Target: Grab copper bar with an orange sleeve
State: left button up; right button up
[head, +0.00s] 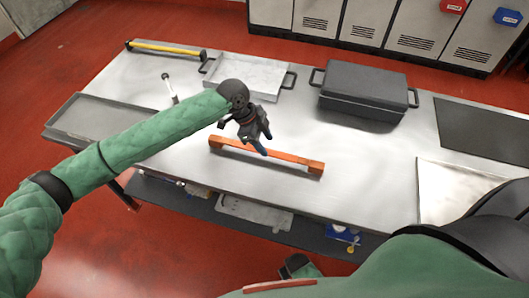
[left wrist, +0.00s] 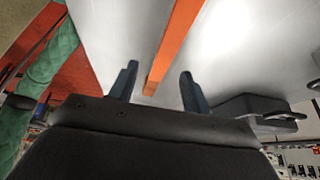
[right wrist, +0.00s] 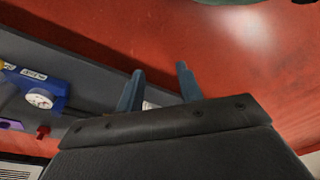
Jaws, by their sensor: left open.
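In the left wrist view the orange bar (left wrist: 175,42) runs between the two fingertips. My left gripper (head: 262,145) is above the middle of the bar, pointing down, with its fingers apart; it also shows open in the left wrist view (left wrist: 158,84). I cannot tell whether it touches the bar. My right gripper (right wrist: 160,85) is open and empty in the right wrist view, over the red floor beside a shelf.
A dark grey case (head: 362,92) stands at the back of the table. A metal tray with black handles (head: 248,75) is left of it. A yellow-and-black bar (head: 165,49) lies at the far left. A lower shelf (head: 205,205) holds several items.

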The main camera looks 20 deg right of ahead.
pick_arm(q)
jog(key=w+a, duration=0.2)
jog(key=shift+w+r+m+y, duration=0.2)
jog(key=shift+w+m+y, duration=0.1)
jog(key=shift+w+y, duration=0.1)
jog(key=shift+s+d+f, duration=0.1)
jog(key=shift+f, duration=0.05)
jog(key=shift+d+f+p, duration=0.1)
jog(key=shift+f+p, duration=0.25)
jog(key=shift+s+d+f, duration=0.1)
jog(key=shift+s+f, duration=0.1)
jog(key=shift+f, duration=0.15)
jog(key=shift+d+f, duration=0.15)
jog(key=shift+f, duration=0.15)
jog(key=p+x, duration=0.3)
jog(key=x, duration=0.1)
jog(key=shift+s+f, duration=0.1)
jog(key=shift+f, duration=0.1)
jog(key=shift+d+f, duration=0.1)
jog(key=shift+f, duration=0.3)
pick_arm(e)
jog(key=s+d+f, duration=0.3)
jog(key=f, duration=0.5)
jog(key=shift+f+t, duration=0.3)
jog(key=shift+t, duration=0.1)
pick_arm(q)
jog(key=shift+c, duration=0.2)
